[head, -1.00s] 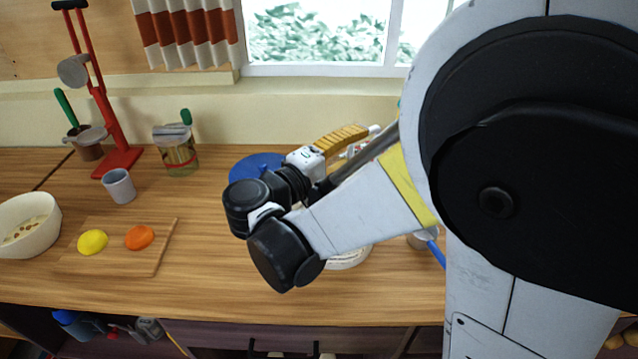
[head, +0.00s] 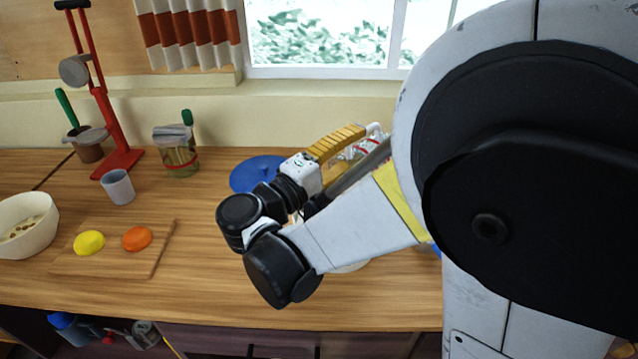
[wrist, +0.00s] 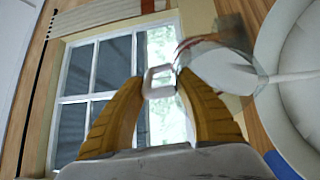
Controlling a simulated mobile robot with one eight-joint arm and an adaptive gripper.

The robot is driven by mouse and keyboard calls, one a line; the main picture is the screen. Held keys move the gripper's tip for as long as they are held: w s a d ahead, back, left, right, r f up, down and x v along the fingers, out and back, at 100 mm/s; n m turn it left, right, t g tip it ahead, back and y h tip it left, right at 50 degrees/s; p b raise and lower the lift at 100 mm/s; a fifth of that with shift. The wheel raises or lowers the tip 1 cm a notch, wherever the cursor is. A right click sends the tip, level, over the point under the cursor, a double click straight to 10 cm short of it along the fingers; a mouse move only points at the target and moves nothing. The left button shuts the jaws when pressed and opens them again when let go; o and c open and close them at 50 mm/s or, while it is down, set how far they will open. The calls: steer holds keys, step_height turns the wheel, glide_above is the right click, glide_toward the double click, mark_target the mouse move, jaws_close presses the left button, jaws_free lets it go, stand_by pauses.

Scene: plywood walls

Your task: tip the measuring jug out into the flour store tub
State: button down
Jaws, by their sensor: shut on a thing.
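My gripper (head: 350,133) has yellow ridged fingers. In the wrist view the fingers (wrist: 160,85) are shut on the pale handle of the measuring jug (wrist: 215,68). The jug is clear with red markings and appears tilted, its body to the right of the fingers. In the head view the jug (head: 368,150) shows partly behind my arm. A large round white tub (wrist: 298,80), which looks like the flour store tub, lies just right of the jug in the wrist view. A pale streak runs between them; I cannot tell what it is. My arm hides most of the tub in the head view.
A blue lid (head: 257,172) lies on the counter left of my gripper. Further left are a grey cup (head: 118,187), a board (head: 120,262) with yellow and orange pieces, a white bowl (head: 28,228), a jar (head: 178,158) and a red stand (head: 118,140).

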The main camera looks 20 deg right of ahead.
steer(key=shift+s+a+t+h+b, duration=0.25)
steer(key=shift+a+h+b, duration=0.2)
steer(key=shift+b, duration=0.45)
steer(key=shift+s+a+t+h+b, duration=0.2)
steer(key=shift+a+h+b, duration=0.2)
steer(key=shift+b, duration=0.5)
steer(key=shift+s+a+t+h, duration=0.35)
steer(key=shift+a+h, duration=0.4)
steer(key=shift+a, duration=0.1)
